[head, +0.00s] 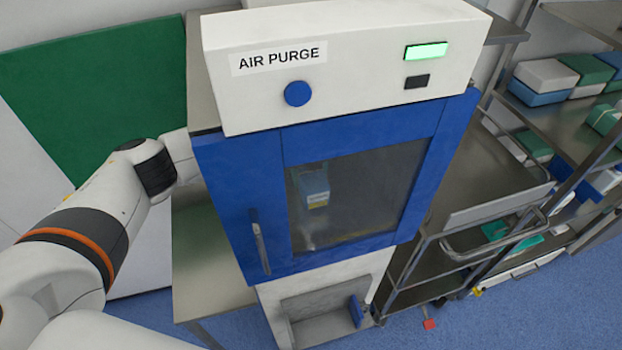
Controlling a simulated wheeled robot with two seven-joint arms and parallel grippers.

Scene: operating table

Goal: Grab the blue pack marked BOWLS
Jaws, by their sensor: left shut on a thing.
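A blue pack (314,187) with a pale and yellow label shows through the dark window of the blue-framed cabinet (240,190). The label is too small to read, so I cannot tell whether it says BOWLS. My left arm comes in from the left and passes behind the cabinet's left edge. My left gripper (311,170) is shut on the blue pack behind the glass; its fingers barely show, and the blue frame hides the wrist. My right gripper is not in view.
The cabinet's door with its upright handle (260,245) faces me. An AIR PURGE panel (345,60) with a blue knob and a lit green lamp tops it. A metal cart (490,190) and shelves with several packs stand at the right. A steel table (205,260) is at left.

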